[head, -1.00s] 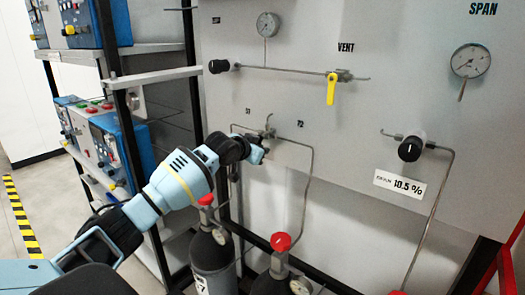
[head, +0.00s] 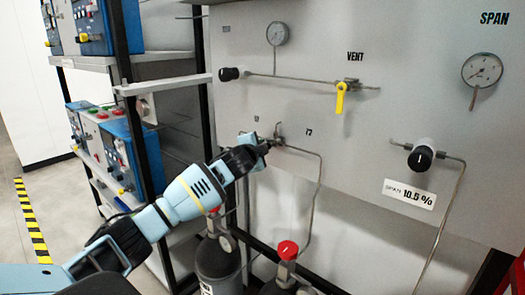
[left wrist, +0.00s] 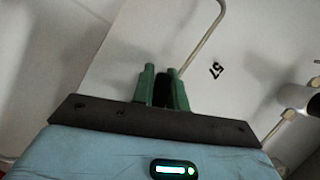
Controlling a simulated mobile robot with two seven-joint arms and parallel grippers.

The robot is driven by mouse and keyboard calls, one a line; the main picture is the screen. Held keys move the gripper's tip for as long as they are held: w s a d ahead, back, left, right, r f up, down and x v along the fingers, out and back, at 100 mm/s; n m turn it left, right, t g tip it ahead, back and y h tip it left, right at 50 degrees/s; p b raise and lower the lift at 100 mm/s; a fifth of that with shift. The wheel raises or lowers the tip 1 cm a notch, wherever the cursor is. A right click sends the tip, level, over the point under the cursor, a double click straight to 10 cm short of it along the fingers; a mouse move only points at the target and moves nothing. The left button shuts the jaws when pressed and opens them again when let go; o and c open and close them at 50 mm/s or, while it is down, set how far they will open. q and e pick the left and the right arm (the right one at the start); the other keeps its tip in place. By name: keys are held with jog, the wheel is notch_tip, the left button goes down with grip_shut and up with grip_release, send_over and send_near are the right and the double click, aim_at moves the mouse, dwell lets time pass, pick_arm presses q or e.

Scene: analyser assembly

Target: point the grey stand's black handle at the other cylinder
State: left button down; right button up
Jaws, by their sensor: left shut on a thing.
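The grey stand (head: 279,141) is a small metal valve fitting on the panel, between two small labels, with a pipe running right and down from it. My left gripper (head: 264,149) is at its left side. In the left wrist view, the green fingers (left wrist: 161,82) are closed around the black handle (left wrist: 162,92). The handle is mostly hidden in the head view, so its exact pointing direction cannot be told. Below stand two dark cylinders: the left cylinder (head: 217,262), partly behind my arm, and the right cylinder (head: 275,287), under a red knob (head: 287,250). My right gripper is not in view.
A yellow vent handle (head: 341,97), a black knob (head: 229,74) and a gauge (head: 277,33) are above on the grey panel. Another black knob (head: 420,158) is to the right. A shelf with blue devices (head: 110,150) stands left. The pipe (head: 317,190) runs close to my gripper.

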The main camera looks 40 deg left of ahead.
pick_arm(q)
jog(key=shift+a+r+m+t+y, duration=0.15)
jog(key=shift+r+m+t, duration=0.3)
jog(key=shift+m, duration=0.5)
jog(key=shift+a+r+m+t+y, duration=0.1)
jog(key=shift+r+m+t+y, duration=0.25)
jog(key=shift+m, duration=0.6)
jog(key=shift+r, duration=0.15)
jog(key=c, duration=1.4)
grip_release()
jog(key=shift+s+d, duration=0.1)
jog(key=v, duration=0.7)
jog(key=shift+s, duration=0.3)
jog(key=shift+d, duration=0.1)
